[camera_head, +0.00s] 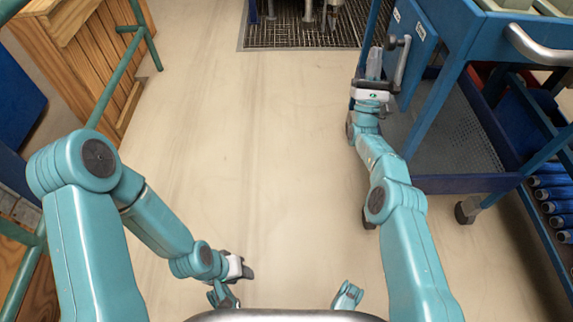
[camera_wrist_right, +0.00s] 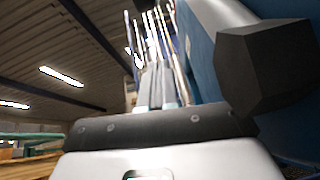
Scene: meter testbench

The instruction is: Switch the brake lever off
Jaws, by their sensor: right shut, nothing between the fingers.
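A grey brake lever (camera_head: 402,62) is mounted on the side of a blue box (camera_head: 418,50) on the blue cart. It hangs down along the box face, with a dark knob at its upper left. My right gripper (camera_head: 375,62) is shut and empty just left of the lever, pointing away from me. In the right wrist view its fingers (camera_wrist_right: 156,85) are together, and a large dark hexagonal knob (camera_wrist_right: 262,70) is close on the right, apart from the fingers. My left gripper (camera_head: 245,272) is low near my base, far from the lever; its jaws are too unclear to judge.
The blue cart (camera_head: 470,180) stands on the right, with a lower mesh shelf and a curved grey handle (camera_head: 538,46). A wooden crate (camera_head: 95,65) and green rails are at left. A floor grate (camera_head: 300,28) is at the back. The middle floor is clear.

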